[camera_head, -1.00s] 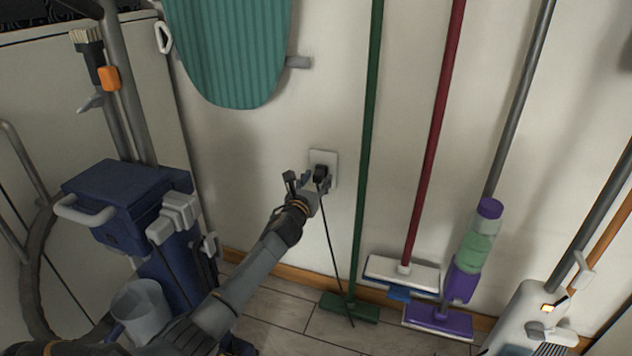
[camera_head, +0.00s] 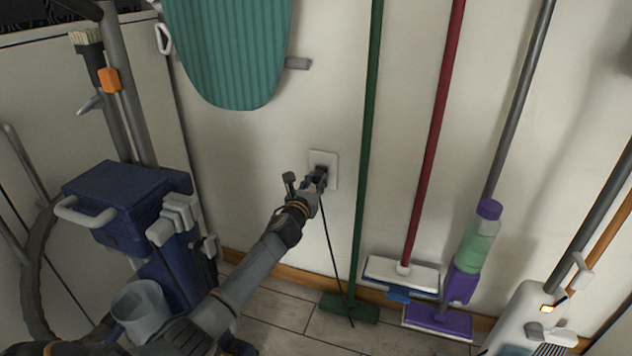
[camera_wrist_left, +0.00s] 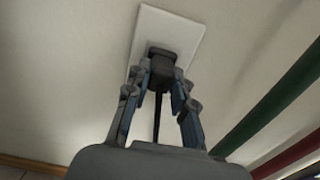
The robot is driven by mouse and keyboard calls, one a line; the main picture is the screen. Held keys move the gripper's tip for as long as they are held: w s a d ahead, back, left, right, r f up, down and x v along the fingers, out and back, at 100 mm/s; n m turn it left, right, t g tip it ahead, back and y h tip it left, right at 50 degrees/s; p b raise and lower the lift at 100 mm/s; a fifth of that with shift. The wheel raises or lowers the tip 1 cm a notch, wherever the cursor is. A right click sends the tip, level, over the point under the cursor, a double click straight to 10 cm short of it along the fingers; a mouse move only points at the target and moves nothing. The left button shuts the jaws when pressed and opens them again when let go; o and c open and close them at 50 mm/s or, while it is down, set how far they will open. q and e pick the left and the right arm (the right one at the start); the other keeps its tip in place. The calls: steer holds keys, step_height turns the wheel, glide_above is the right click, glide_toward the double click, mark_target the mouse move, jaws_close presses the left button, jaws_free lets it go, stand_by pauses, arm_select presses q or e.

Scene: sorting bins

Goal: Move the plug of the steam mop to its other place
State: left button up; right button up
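The black plug (camera_wrist_left: 161,60) sits at the white wall outlet (camera_head: 331,159), with its cord hanging down toward the floor. My left gripper (camera_head: 318,178) is at the outlet and hides most of the plug in the head view. In the left wrist view the fingers of my left gripper (camera_wrist_left: 163,76) lie on both sides of the plug and close on it. A white-bodied appliance with a lit orange panel (camera_head: 530,318), likely the steam mop, stands at the lower right. My right gripper is not in view.
A green broom (camera_head: 366,130) stands just right of the outlet. A red-handled mop (camera_head: 434,130) and a purple spray mop (camera_head: 465,280) lean farther right. A teal ironing board (camera_head: 232,50) hangs above left. A blue cleaning machine (camera_head: 125,205) stands at the left.

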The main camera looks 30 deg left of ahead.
arm_select(q)
steer(key=shift+s, duration=0.15)
jaws_close()
steer(key=shift+s+d+p, duration=0.2)
steer(key=shift+s+p, duration=0.3)
steer(key=shift+s, duration=0.15)
steer(key=shift+p+v, duration=0.55)
steer(key=shift+v, duration=0.75)
steer(key=shift+s+d, duration=0.15)
steer(key=shift+s, duration=0.4)
steer(key=shift+p+v, duration=0.55)
steer(key=shift+v, duration=0.35)
